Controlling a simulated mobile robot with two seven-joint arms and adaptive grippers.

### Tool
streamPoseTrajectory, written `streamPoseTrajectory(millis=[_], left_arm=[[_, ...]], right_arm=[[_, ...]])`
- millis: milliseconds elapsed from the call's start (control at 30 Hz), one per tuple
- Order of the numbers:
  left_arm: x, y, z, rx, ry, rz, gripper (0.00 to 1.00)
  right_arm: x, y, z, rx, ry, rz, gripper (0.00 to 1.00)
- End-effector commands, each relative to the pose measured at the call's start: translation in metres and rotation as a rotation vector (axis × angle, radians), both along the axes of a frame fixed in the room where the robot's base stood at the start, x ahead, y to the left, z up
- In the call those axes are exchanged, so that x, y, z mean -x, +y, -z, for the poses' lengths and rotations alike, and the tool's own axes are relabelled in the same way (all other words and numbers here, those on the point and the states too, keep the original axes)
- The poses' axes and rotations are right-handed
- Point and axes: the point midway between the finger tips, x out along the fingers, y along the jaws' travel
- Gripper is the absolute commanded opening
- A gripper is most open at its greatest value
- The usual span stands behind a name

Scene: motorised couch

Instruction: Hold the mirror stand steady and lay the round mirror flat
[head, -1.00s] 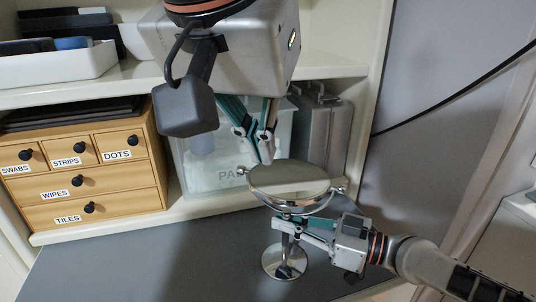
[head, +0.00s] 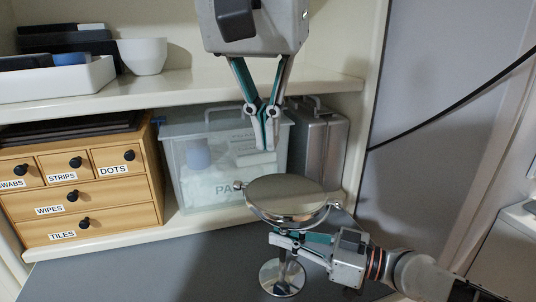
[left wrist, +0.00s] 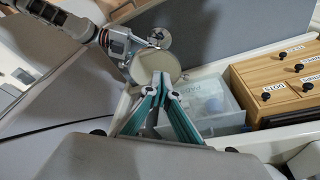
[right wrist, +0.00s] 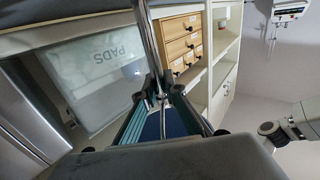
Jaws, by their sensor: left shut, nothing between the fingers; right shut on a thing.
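The round mirror (head: 287,194) lies close to flat in its chrome yoke, on a stand with a round foot (head: 282,278) on the grey worktop. It also shows in the left wrist view (left wrist: 157,63). My right gripper (head: 279,239) is shut on the stand's post below the yoke; the post (right wrist: 147,45) runs between its fingers in the right wrist view. My left gripper (head: 264,146) is shut and empty, above and behind the mirror, apart from it. It shows in the left wrist view (left wrist: 160,80) with its fingertips near the mirror in the picture.
A wooden drawer box (head: 80,190) stands on the left of the lower shelf. A clear PADS bin (head: 195,185) and a grey metal case (head: 318,140) stand behind the mirror. The upper shelf holds a white tray (head: 60,80) and bowl (head: 143,56). The worktop's left part is clear.

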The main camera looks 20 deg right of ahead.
Motion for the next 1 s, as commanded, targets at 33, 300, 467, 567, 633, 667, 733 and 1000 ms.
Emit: streamPoseTrajectory(millis=[33, 300, 467, 567, 633, 667, 733, 1000], left_arm=[[-0.001, -0.001, 0.009, -0.001, 0.003, 0.002, 0.0], [-0.012, -0.008, 0.06, -0.002, 0.004, 0.001, 0.0], [-0.018, -0.013, 0.089, 0.0, 0.002, 0.002, 0.0], [-0.017, -0.011, 0.103, 0.0, 0.001, 0.001, 0.0], [-0.016, -0.011, 0.111, 0.002, 0.001, 0.001, 0.0], [-0.017, -0.011, 0.114, 0.001, 0.0, 0.0, 0.0], [-0.016, -0.011, 0.119, 0.001, 0.0, 0.0, 0.0], [-0.016, -0.011, 0.124, 0.002, -0.001, -0.002, 0.0]], right_arm=[[0.0, 0.0, 0.0, -0.001, -0.001, 0.0, 0.0], [0.0, 0.0, 0.0, -0.001, -0.001, 0.0, 0.0], [0.0, 0.0, 0.0, -0.001, -0.001, 0.0, 0.0], [0.0, 0.0, 0.0, -0.001, -0.001, 0.0, 0.0], [0.0, 0.0, 0.0, -0.001, -0.001, 0.0, 0.0], [0.0, 0.0, 0.0, -0.001, -0.001, 0.0, 0.0], [0.0, 0.0, 0.0, -0.001, -0.001, 0.0, 0.0], [0.0, 0.0, 0.0, -0.001, -0.001, 0.0, 0.0]])
